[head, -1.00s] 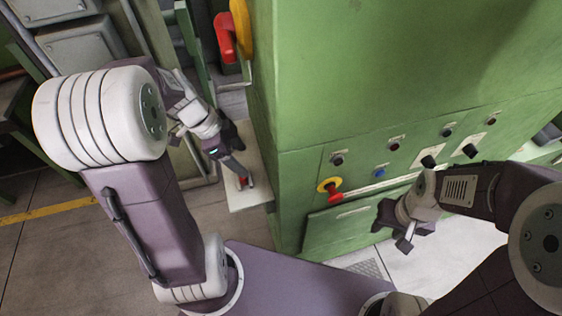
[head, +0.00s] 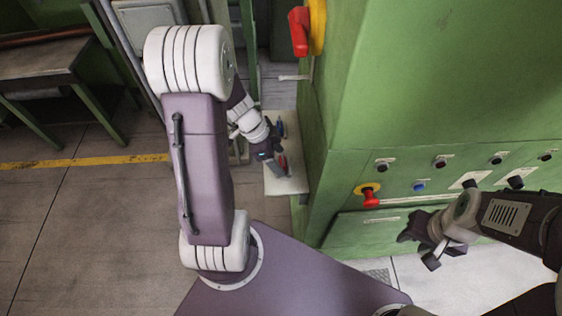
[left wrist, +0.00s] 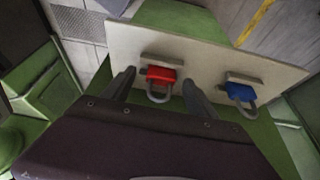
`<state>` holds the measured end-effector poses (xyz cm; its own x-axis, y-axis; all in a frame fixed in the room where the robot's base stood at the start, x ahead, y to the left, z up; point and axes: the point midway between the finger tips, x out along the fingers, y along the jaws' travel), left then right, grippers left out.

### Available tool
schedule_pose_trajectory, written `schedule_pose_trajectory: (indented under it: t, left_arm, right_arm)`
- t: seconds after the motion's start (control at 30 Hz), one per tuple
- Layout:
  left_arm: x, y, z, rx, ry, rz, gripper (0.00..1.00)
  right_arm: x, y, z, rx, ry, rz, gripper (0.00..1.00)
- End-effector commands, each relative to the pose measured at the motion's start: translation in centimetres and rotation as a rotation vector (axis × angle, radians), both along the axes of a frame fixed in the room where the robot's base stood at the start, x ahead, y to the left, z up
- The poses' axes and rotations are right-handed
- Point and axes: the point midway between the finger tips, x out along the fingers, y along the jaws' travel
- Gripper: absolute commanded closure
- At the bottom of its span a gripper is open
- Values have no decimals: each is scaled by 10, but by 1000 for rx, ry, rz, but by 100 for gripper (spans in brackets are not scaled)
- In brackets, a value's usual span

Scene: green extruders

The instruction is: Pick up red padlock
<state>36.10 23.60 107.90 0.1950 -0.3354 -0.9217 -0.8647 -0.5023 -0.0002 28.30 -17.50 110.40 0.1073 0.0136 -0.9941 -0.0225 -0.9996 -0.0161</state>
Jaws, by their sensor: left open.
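The red padlock (left wrist: 162,76) sits at a small holder on a pale board (left wrist: 130,38), its grey shackle toward my wrist. My left gripper (left wrist: 158,78) is open, one finger on each side of the padlock, with no clear grip on it. The padlock also shows as a small red patch in the head view (head: 282,163), partly hidden by my left gripper (head: 276,158). A blue padlock (left wrist: 240,91) is on the same board, right of the left gripper's fingers. My right gripper (head: 420,242) is in front of the green cabinet, away from the padlocks; its jaw opening is unclear.
The large green cabinet (head: 420,90) stands right of the board, with a red-and-yellow switch (head: 300,30) and a red-and-yellow knob (head: 370,195). A green-legged table (head: 50,75) stands at the far left. The floor at left (head: 90,220) is clear.

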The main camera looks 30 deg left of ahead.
Motion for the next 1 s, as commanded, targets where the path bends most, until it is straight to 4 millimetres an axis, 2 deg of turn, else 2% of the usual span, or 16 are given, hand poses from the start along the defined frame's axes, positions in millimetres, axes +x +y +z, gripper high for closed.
schedule_pose_trajectory:
  t: [0.1, 0.27, 0.3, 0.53, 0.77, 0.87, 1.0]
  left_arm:
    - [2, -3, -10, 0, 1, 0, 33]
    - [2, -3, -10, 2, -1, -1, 33]
    - [2, -3, -10, 2, -1, -1, 36]
    - [2, -3, -10, 2, -1, -1, 100]
    - [2, -3, -8, 1, -2, 0, 100]
    - [3, -3, 5, 3, -7, 0, 100]
    - [3, -2, 40, 6, -10, -1, 100]
  right_arm:
    - [0, 0, -1, 0, 0, 0, 61]
    - [0, 0, -1, 0, 0, 0, 61]
    - [0, 0, -1, 0, 1, 0, 61]
    - [0, 0, -1, 0, 1, 0, 61]
    - [0, 0, 0, 0, 0, 0, 61]
    - [0, 0, 1, 0, 0, 0, 61]
    - [0, 0, 2, 0, 0, 0, 61]
